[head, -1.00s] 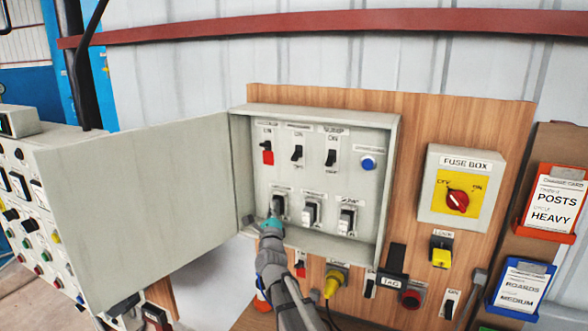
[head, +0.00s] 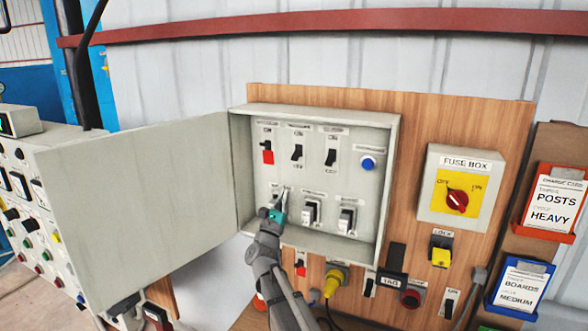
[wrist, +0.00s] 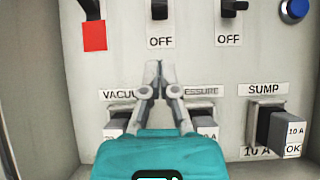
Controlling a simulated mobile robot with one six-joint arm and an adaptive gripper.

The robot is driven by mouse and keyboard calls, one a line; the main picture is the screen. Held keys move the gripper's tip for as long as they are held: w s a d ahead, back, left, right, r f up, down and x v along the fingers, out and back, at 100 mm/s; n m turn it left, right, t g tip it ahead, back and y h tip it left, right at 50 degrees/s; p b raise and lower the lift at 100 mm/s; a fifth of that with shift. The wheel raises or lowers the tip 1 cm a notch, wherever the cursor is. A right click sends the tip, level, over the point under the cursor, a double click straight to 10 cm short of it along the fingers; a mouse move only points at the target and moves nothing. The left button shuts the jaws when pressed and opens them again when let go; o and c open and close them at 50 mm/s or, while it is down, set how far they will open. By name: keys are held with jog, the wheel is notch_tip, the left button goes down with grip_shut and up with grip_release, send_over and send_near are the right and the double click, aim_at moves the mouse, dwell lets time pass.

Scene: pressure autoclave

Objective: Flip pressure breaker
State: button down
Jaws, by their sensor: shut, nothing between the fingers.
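The open grey breaker box (head: 391,150) holds an upper row of black switches and a lower row of block-like units. The middle upper switch (head: 297,152) and the right one (head: 331,157) have OFF printed below them in the wrist view; their upper labels are unreadable. The label PRESSURE (wrist: 202,91) sits above the middle lower unit (wrist: 208,130), which my gripper partly hides. My gripper (wrist: 158,66) is shut and empty. In the wrist view its tips overlap the panel between the VACUUM and PRESSURE labels, below the middle upper switch; contact is unclear.
A red tag (wrist: 94,36) hangs below the left upper switch. The SUMP unit (wrist: 275,130) and blue button (head: 368,163) are to the right. The box door (head: 145,205) stands open at left. The fuse box (head: 460,160) and other controls lie right and below.

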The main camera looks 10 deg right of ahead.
aim_at(296, 156)
jog(key=shift+w+r, duration=0.1)
jog(key=shift+r, duration=0.05)
jog(key=p+x, duration=0.6)
jog(key=x, duration=0.3)
jog(key=shift+w+d+r, duration=0.2)
jog(key=shift+d, duration=0.05)
jog(key=shift+d+r+p, duration=0.1)
jog(key=shift+d+p, duration=0.15)
jog(key=shift+p, duration=0.15)
dwell(0.4)
